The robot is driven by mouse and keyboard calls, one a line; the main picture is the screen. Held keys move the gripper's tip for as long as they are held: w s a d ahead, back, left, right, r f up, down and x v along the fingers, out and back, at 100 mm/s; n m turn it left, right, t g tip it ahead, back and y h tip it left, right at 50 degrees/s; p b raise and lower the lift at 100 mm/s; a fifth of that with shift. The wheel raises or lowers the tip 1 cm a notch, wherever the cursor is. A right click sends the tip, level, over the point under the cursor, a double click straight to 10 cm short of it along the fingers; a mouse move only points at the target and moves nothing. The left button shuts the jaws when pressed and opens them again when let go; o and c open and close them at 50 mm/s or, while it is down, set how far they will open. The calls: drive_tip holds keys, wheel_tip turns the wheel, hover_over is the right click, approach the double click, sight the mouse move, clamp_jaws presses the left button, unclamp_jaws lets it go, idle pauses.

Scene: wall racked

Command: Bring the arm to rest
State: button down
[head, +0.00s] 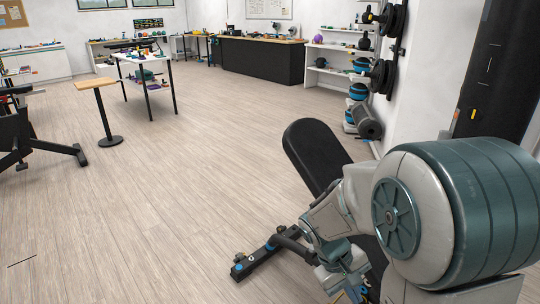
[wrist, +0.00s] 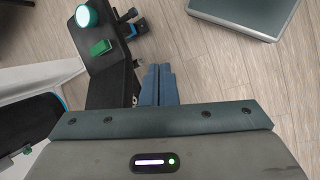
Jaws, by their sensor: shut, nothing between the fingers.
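My arm fills the right foreground of the head view. Its lower end runs down to the bottom edge in front of a black padded bench (head: 318,155), and the fingers cannot be made out there. In the wrist view my gripper (wrist: 158,70) has its two blue-grey fingers side by side, shut and empty. They point over the wood floor, just right of a black surface (wrist: 107,85). On that dark area are a round pale-green-topped thing (wrist: 86,16) and a small green block (wrist: 100,47), both apart from the fingers.
The bench's dark foot (head: 265,250) stands on the floor close to my arm. A wall rack with weight plates (head: 382,75) is behind at right. A small wooden-topped table (head: 97,84) and a white table (head: 140,57) stand at left. The middle floor is clear.

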drive_tip(key=s+a+r+m+t+y+p, duration=0.2)
drive_tip(key=s+r+p, duration=0.1)
drive_tip(key=r, duration=0.6)
drive_tip(key=s+a+r+m+t+y+p, duration=0.2)
drive_tip(key=s+r+y+p, duration=0.1)
drive_tip(key=r, duration=0.6)
drive_tip(key=shift+s+t+p, duration=0.4)
drive_tip(key=shift+s+p, duration=0.25)
drive_tip(key=shift+s, duration=0.1)
